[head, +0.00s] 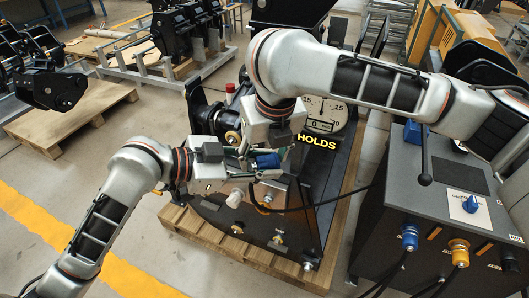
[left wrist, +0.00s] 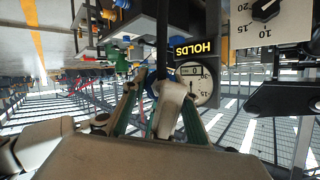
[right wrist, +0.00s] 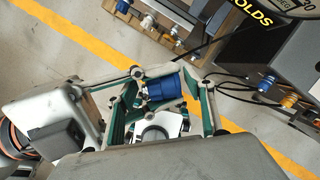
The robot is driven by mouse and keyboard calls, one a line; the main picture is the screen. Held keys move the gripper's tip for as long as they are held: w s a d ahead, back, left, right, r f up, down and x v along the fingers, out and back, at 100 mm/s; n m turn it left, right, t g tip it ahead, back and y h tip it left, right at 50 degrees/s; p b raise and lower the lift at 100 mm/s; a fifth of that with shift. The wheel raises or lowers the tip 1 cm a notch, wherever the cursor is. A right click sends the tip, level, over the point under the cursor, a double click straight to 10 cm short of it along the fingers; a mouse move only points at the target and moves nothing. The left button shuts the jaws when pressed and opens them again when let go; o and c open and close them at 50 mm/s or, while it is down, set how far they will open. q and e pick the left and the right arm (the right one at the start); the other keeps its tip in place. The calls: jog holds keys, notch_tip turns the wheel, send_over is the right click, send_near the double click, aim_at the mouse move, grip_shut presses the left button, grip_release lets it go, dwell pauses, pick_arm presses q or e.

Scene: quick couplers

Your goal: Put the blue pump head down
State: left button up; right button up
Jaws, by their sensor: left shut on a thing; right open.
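The blue pump head (head: 267,161) is a short blue cylinder with metal fittings, held above the dark bench plate in the head view. My left gripper (head: 238,163) comes in from the left and is shut on it, though the exact contact is hard to see. In the left wrist view the left fingers (left wrist: 153,82) close together and hide most of what they hold. My right gripper (head: 275,172) comes from above and is open. In the right wrist view the blue pump head (right wrist: 165,88) shows between the spread right fingers (right wrist: 168,72).
A dark test bench with a round gauge (head: 325,112) and a lit HOLDS sign (head: 317,142) stands on a pallet. The grey cabinet (head: 400,195) at right carries a blue coupler (head: 410,238) and a yellow coupler (head: 459,252) with black hoses.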

jog(key=c, duration=1.2)
pick_arm(q)
jog(key=shift+d, duration=0.1)
pick_arm(e)
jog(key=shift+s+a, duration=0.1)
jog(key=shift+c, duration=0.2)
pick_arm(q)
jog(key=o, duration=1.3)
jog(key=shift+c, duration=0.2)
pick_arm(e)
jog(key=shift+c, duration=0.4)
pick_arm(q)
jog(key=shift+o, duration=0.3)
